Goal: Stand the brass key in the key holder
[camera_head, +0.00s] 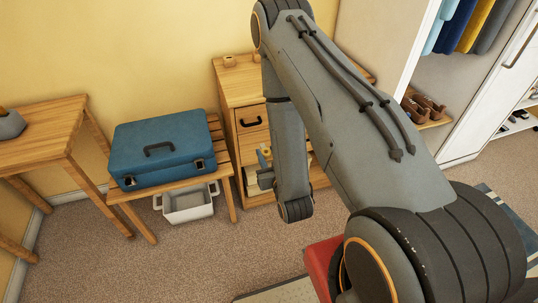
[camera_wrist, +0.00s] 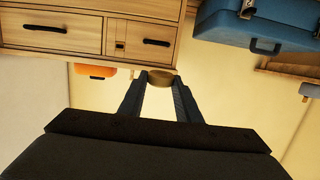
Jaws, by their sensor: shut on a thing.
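In the wrist view my gripper (camera_wrist: 160,88) is shut on a brownish, rounded piece. I take it for the brass key (camera_wrist: 161,79), though only this part shows between the fingertips. The wrist picture is upside down. In the head view my arm hides most of the gripper, and the key cannot be made out. A small wooden block (camera_head: 229,61) stands on top of the wooden drawer unit (camera_head: 238,88); it may be the key holder, but I cannot tell for sure. The held piece appears in front of the wall, near the unit's top edge in the wrist view.
A blue suitcase (camera_head: 160,148) lies on a slatted bench (camera_head: 226,172), with a white bin (camera_head: 188,205) below. An orange object (camera_wrist: 95,71) stands on the drawer unit. A wooden table (camera_head: 55,128) is at left, an open wardrobe (camera_head: 455,85) at right.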

